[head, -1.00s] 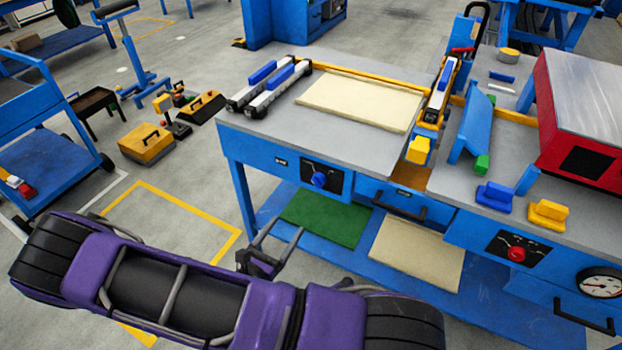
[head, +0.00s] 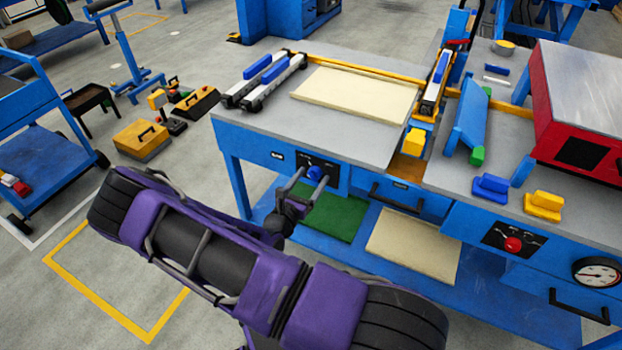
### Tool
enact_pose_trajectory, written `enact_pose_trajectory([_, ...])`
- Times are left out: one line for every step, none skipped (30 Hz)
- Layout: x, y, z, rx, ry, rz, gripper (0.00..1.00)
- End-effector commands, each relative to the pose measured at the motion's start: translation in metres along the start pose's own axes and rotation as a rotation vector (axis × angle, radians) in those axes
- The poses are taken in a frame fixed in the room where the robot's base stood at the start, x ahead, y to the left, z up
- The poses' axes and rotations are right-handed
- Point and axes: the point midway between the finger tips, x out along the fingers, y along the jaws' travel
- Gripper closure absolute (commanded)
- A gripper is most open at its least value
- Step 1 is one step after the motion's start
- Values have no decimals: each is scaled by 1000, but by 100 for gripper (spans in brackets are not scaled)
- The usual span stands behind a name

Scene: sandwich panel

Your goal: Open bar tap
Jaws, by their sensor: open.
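A blue knob (head: 316,173) sits on a black panel on the front of the left workbench. A red knob (head: 513,244) sits on another black panel on the front of the right workbench. The panel markings are too small to read, so I cannot tell which knob is the bar tap. My gripper (head: 313,173) is open, with its two fingers pointing at the bench front. In the picture the blue knob shows between the fingertips and is partly covered. I cannot tell whether the fingers touch it. The red knob is well right of my gripper and unobstructed.
The bench front has a drawer handle (head: 396,198) right of the blue knob. A lower blue shelf holds a green mat (head: 334,218) and a cream panel (head: 412,246). A round gauge (head: 597,272) is at far right.

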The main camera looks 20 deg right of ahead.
Motion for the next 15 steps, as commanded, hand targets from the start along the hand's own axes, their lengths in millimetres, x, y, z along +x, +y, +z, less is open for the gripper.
enact_pose_trajectory([2,0,0,0,0,0,22])
enact_pose_trajectory([2,0,0,0,0,0,22])
enact_pose_trajectory([2,0,0,0,0,0,22])
enact_pose_trajectory([2,0,0,0,0,0,22])
enact_pose_trajectory([2,0,0,0,0,0,22])
enact_pose_trajectory([2,0,0,0,0,0,22])
enact_pose_trajectory([2,0,0,0,0,0,22])
enact_pose_trajectory([2,0,0,0,0,0,22])
enact_pose_trajectory([2,0,0,0,0,0,26])
enact_pose_trajectory([2,0,0,0,0,0,31])
enact_pose_trajectory([2,0,0,0,0,0,36])
enact_pose_trajectory([2,0,0,0,0,0,44])
enact_pose_trajectory([2,0,0,0,0,0,49])
enact_pose_trajectory([2,0,0,0,0,0,54])
enact_pose_trajectory([2,0,0,0,0,0,62])
